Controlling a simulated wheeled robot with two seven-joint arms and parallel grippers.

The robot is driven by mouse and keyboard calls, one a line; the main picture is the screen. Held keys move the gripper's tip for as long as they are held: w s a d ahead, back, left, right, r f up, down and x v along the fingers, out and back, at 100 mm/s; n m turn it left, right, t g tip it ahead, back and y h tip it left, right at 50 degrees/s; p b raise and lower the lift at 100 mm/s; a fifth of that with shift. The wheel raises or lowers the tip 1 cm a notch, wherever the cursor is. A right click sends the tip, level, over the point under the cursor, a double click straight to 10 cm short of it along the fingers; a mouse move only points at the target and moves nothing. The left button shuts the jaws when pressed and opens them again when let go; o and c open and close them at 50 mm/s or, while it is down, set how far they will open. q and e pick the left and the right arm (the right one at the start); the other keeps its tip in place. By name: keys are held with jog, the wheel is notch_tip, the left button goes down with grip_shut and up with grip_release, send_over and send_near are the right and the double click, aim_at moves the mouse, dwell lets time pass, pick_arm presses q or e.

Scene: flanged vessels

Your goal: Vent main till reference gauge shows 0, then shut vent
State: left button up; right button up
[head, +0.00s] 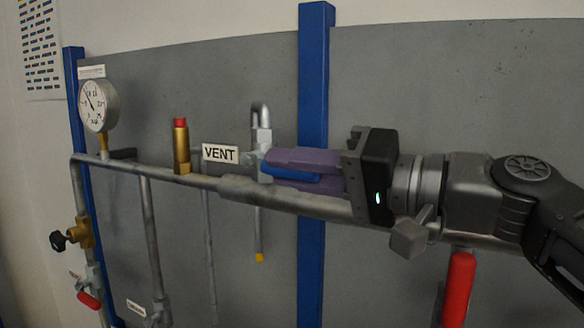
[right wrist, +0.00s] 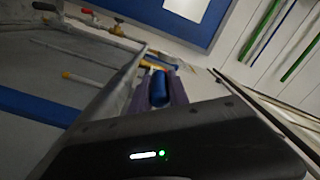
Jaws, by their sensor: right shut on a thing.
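My right gripper (head: 272,166) reaches in from the right, its purple fingers shut on the blue vent handle (head: 290,173). The handle lies roughly along the main pipe, pointing right. The vent valve (head: 263,140) beside the fingertips has a hooked pipe on top and is partly hidden by them. The VENT label (head: 220,153) is just to its left. A round gauge (head: 98,105) stands on the main pipe (head: 205,181) at the left; its needle points up and left, its numbers too small to read. In the right wrist view the blue handle (right wrist: 159,88) sits between the fingers. My left gripper is not in view.
A brass relief valve with a red cap (head: 181,145) stands left of the label. A black-knobbed brass valve (head: 77,235) and a red handle (head: 89,300) are at the lower left. A larger red handle (head: 459,288) hangs below my right wrist. A blue post (head: 313,80) stands behind.

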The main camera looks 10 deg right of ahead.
grip_shut()
dwell(0.8)
jog(key=shift+r+p, duration=0.25)
jog(key=shift+p, duration=0.3)
jog(key=r+h+p, duration=0.1)
jog(key=p, duration=0.2)
jog(key=r+g+h+p, duration=0.1)
jog(key=p, duration=0.3)
jog(key=r+g+h+p, duration=0.1)
jog(key=p, duration=0.3)
jog(key=shift+w+a+r, duration=0.1)
jog(key=shift+w+a, duration=0.1)
jog(key=shift+a, duration=0.05)
jog(key=shift+w+a+r+g+h+p, duration=0.1)
jog(key=shift+a+g+h+p, duration=0.05)
jog(key=shift+g+h+p, duration=0.6)
jog(key=shift+w+a+r+g+h, duration=0.15)
jog(key=shift+a+r+g+h, duration=0.15)
jog(key=shift+h, duration=0.35)
jog(key=shift+d, duration=0.1)
